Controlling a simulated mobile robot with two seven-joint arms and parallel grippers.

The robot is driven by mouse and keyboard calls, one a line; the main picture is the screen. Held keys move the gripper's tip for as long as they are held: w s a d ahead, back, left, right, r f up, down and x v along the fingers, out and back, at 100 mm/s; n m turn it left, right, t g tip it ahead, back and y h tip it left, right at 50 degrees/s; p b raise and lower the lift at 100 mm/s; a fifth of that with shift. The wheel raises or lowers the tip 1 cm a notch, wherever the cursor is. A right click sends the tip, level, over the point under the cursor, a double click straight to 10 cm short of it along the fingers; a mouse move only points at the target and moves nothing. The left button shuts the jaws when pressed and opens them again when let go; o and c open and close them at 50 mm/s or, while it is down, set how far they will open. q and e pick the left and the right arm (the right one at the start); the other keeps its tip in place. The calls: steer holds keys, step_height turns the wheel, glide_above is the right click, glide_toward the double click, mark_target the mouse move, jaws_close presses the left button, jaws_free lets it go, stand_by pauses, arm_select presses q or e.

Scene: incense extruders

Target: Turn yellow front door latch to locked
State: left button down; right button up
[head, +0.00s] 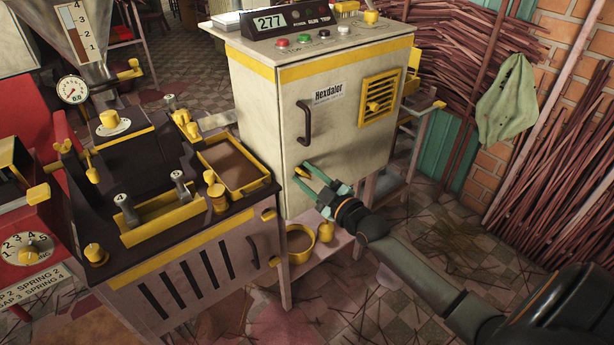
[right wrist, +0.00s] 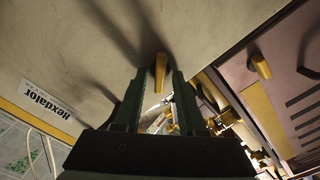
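The pale cabinet (head: 290,110) labelled Hexdalor has a yellow front door latch (head: 302,172) low on its front, near the left edge. In the right wrist view the latch (right wrist: 160,72) is a short yellow lever pointing along the fingers. My right gripper (head: 322,178) has green fingers and reaches the latch from the lower right. In the right wrist view the right gripper (right wrist: 160,88) has its fingers apart, one on each side of the latch, with small gaps showing. Contact cannot be told. My left gripper is out of view.
A dark door handle (head: 305,122) and a yellow vent (head: 379,96) are on the cabinet front. The extruder bench (head: 195,262) stands close on the left, with its own yellow latch (head: 275,262). A yellow pot (head: 299,242) is on the shelf below.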

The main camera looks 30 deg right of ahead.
jaws_close()
steer(key=shift+m, duration=0.3)
stand_by(0.3)
steer(key=shift+r+m+p, duration=0.1)
steer(key=shift+m+p, duration=1.05)
steer(key=shift+m, duration=0.55)
steer(key=m+p, duration=0.1)
steer(key=m, duration=0.3)
steer(key=shift+d, duration=0.2)
steer(key=shift+m+p, duration=0.45)
steer(key=shift+m, duration=1.65)
steer(key=shift+o, duration=0.7)
jaws_free()
